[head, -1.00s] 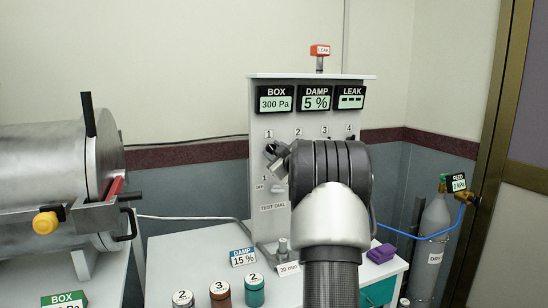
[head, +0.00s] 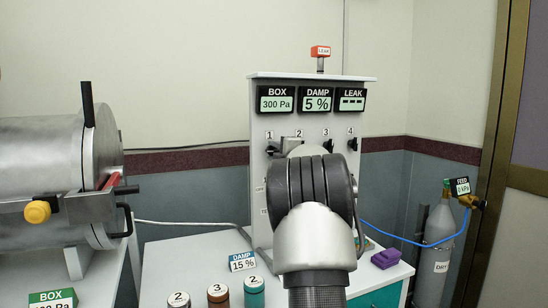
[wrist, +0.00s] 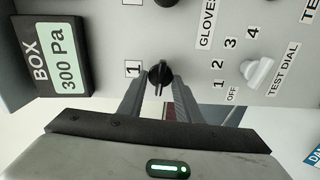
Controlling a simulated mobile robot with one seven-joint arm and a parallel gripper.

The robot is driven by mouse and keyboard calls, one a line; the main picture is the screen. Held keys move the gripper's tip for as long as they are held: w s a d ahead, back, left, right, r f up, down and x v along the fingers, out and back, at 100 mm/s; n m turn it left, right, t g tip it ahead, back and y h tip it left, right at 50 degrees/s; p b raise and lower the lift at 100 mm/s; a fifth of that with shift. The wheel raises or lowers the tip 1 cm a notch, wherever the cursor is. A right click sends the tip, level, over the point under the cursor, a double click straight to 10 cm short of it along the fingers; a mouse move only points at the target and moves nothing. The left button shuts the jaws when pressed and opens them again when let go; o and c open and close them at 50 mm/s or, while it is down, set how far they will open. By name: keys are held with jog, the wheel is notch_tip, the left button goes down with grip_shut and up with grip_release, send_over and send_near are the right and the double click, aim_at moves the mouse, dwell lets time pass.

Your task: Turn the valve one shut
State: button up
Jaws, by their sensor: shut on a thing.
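Valve one is the black knob (wrist: 160,74) beside the label 1 in the wrist view. Its pointer bar lies crosswise to the panel's upright, level in the head view, where part of the knob (head: 272,150) shows under the label 1. My gripper (wrist: 161,84) is shut on this knob, with one finger on each side of it. In the head view my wrist and forearm hide most of the gripper. Valve three (head: 326,145) and valve four (head: 352,145) are black knobs to the right. Valve two is mostly hidden behind my arm.
The BOX display (head: 275,99) reads 300 Pa and the DAMP display (head: 317,98) 5 %. A pale test dial knob (wrist: 258,73) is near my gripper. Several numbered jars (head: 254,290) and a purple object (head: 386,256) are on the bench. A steel chamber (head: 50,160) stands left.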

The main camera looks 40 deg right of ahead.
jog(key=shift+n, duration=0.5)
jog(key=o, duration=1)
